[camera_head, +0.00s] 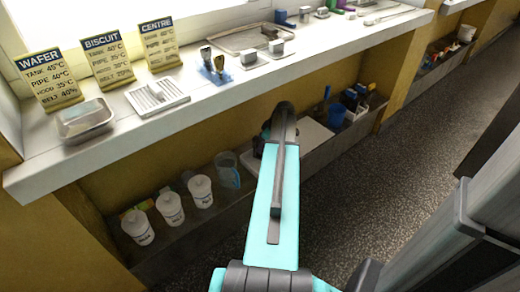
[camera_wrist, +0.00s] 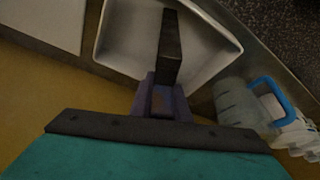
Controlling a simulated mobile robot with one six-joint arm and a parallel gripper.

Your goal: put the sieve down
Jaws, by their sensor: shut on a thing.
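In the wrist view my gripper (camera_wrist: 168,82) points down over a white tub (camera_wrist: 118,42) on the low shelf. It is shut on a narrow dark piece with a purple-grey base, which I take to be part of the sieve (camera_wrist: 170,48). The sieve's mesh and rim cannot be made out. The dark piece overlaps the tub in the picture; I cannot tell whether they touch. In the head view my own arm reaches down to the shelf and hides the gripper and what it holds.
A clear jug with a blue handle (camera_head: 228,170) stands left of my arm, beside several white lidded pots (camera_head: 170,207). A pale board (camera_head: 313,136) and a blue container (camera_head: 336,116) are to the right. The windowsill (camera_head: 200,100) above holds signs and trays.

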